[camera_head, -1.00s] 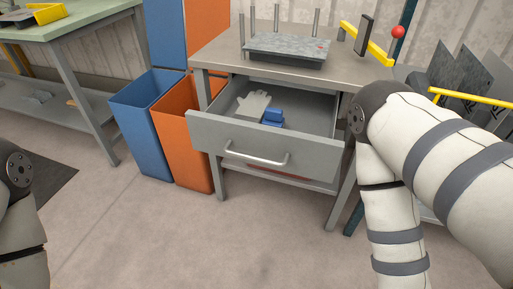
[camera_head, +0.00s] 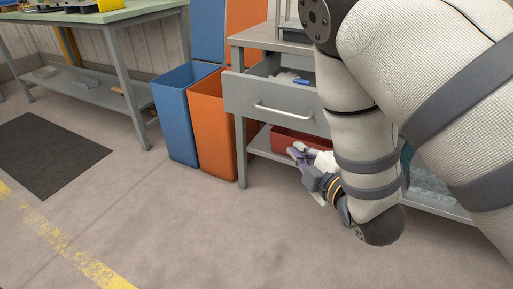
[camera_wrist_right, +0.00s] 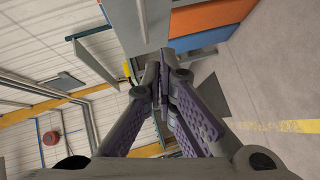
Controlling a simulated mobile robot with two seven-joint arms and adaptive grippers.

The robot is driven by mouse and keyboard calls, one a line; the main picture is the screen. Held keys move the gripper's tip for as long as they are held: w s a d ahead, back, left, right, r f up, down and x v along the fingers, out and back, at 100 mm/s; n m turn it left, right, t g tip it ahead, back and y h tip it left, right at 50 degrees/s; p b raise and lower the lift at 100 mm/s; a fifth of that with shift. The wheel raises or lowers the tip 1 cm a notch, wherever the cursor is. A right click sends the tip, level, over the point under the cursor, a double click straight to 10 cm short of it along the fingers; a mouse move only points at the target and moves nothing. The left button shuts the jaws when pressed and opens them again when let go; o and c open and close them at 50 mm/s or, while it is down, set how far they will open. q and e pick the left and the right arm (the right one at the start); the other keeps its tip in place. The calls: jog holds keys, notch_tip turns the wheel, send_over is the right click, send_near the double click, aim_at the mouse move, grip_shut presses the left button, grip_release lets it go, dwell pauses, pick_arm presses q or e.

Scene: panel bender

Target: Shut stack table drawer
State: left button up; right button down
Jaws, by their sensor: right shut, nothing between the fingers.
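The stack table (camera_head: 262,36) stands at upper centre in the head view. Its grey drawer (camera_head: 270,101) is pulled out, with a silver bar handle on its front. Gloves (camera_head: 284,77) and a blue item (camera_head: 303,82) lie inside; my right arm hides the drawer's right part. My right gripper (camera_head: 297,152) is shut and empty, lower than the handle, in front of the lower shelf. In the right wrist view the closed fingertips (camera_wrist_right: 163,82) point toward a grey panel, probably the drawer front (camera_wrist_right: 138,25). My left gripper is out of view.
A red bin (camera_head: 290,139) sits on the lower shelf behind my right gripper. Blue (camera_head: 178,115) and orange (camera_head: 212,125) bins stand left of the table. A green-topped workbench (camera_head: 100,18) is at upper left. The floor in front is clear.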

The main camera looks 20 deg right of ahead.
jog(key=shift+n+t, duration=0.5)
jog(key=w+d, duration=0.1)
jog(key=w, duration=0.3)
jog(key=w+d, duration=0.1)
jog(key=w, duration=0.4)
jog(key=w+b, duration=0.1)
jog(key=w, duration=0.3)
jog(key=shift+w+d+f, duration=0.1)
jog(key=shift+w+d, duration=0.2)
jog(key=shift+d, duration=0.1)
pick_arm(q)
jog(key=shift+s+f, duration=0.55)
